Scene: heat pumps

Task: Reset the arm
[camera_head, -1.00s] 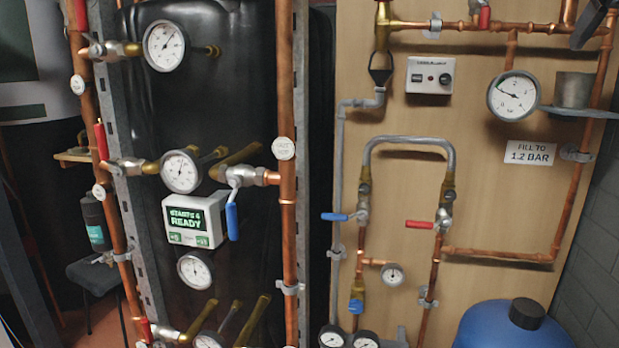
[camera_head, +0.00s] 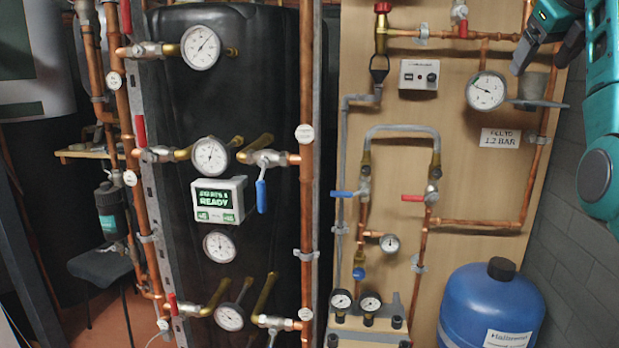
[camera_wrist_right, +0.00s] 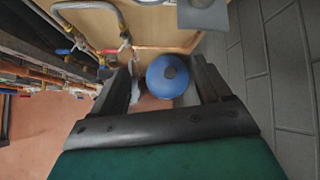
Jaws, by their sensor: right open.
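My right arm comes down from the top right of the head view. The blue tank (camera_wrist_right: 174,76) shows beyond the gap, further away. My left gripper is not in view.
A wooden panel (camera_head: 400,105) carries copper pipes, gauges and red- and blue-handled valves. The blue tank also shows in the head view (camera_head: 487,310). A black cylinder (camera_head: 270,90) with several gauges stands left.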

